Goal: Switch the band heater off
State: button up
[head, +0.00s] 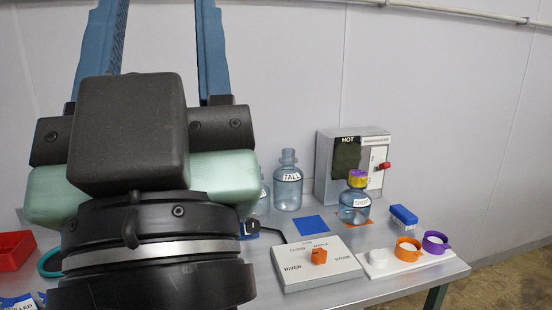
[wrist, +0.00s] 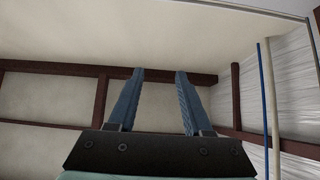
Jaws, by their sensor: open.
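The band heater is probably the grey cabinet (head: 326,170) at the back right of the table, with a dark window marked HOT and a small label too blurred to read surely. A red knob or lever (head: 384,166) sticks out at the right of its pale front panel. Whether it stands at on or off cannot be told. My gripper (head: 155,10) is raised at the upper left of the head view, fingers up, well left of the cabinet and apart from it. In the wrist view its fingers (wrist: 160,75) are open and empty, facing the ceiling.
A jug marked SHORT (head: 354,203), with a yellow and purple top, stands before the cabinet. A TALL jug (head: 288,190) stands left. A selector box (head: 316,273) with an orange knob, a white tray (head: 408,262) with coloured rings and a blue block (head: 403,216) are in front.

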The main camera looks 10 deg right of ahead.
aim_at(385, 166)
jog(key=i+l+z, duration=0.1)
jog(key=i+l, duration=0.5)
jog(key=i+l+z, duration=0.1)
jog(key=i+l, duration=0.5)
jog(key=i+l+z, duration=0.1)
jog(key=i+l, duration=0.45)
jog(key=i, duration=0.15)
jog(key=i+l, duration=0.5)
jog(key=i, duration=0.15)
jog(key=l+z, duration=0.05)
